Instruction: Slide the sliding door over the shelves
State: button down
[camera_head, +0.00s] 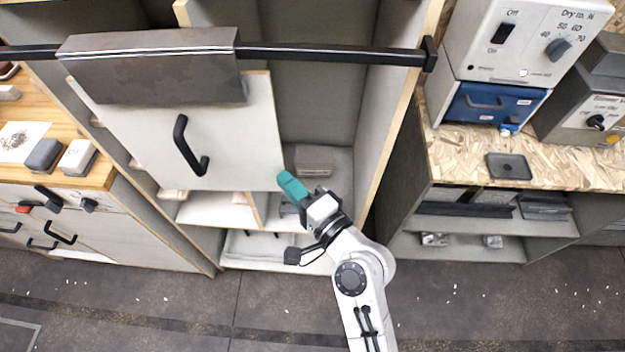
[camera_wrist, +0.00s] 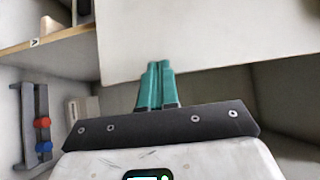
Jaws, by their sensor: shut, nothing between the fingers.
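The sliding door (camera_head: 240,130) is a pale panel with a black handle (camera_head: 190,146), hung from a black rail (camera_head: 330,54) by a grey metal cover (camera_head: 150,66). It covers the left part of the shelves (camera_head: 215,210); the right part of the unit is open. My gripper (camera_head: 288,184), with teal fingers, is shut and empty at the door's lower right edge. In the wrist view the fingers (camera_wrist: 156,84) point at the door's lower edge, with the white panel (camera_wrist: 200,35) just beyond them. I cannot tell whether they touch it.
The rail ends at a black stop (camera_head: 430,54) at the right. A wooden counter with drawers (camera_head: 70,180) stands at the left. A chipboard bench with white and blue devices (camera_head: 495,100) stands at the right. The floor (camera_head: 200,310) in front is clear apart from small specks.

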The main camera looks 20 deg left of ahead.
aim_at(258, 172)
jog(key=a, duration=0.1)
jog(key=s+a+p, duration=0.1)
jog(key=a, duration=0.1)
jog(key=shift+a+r, duration=0.15)
jog(key=shift+a, duration=0.1)
jog(key=shift+s+a+f, duration=0.1)
jog(key=shift+a+f, duration=0.1)
jog(key=shift+a, duration=0.15)
jog(key=shift+d, duration=0.1)
dwell(0.6)
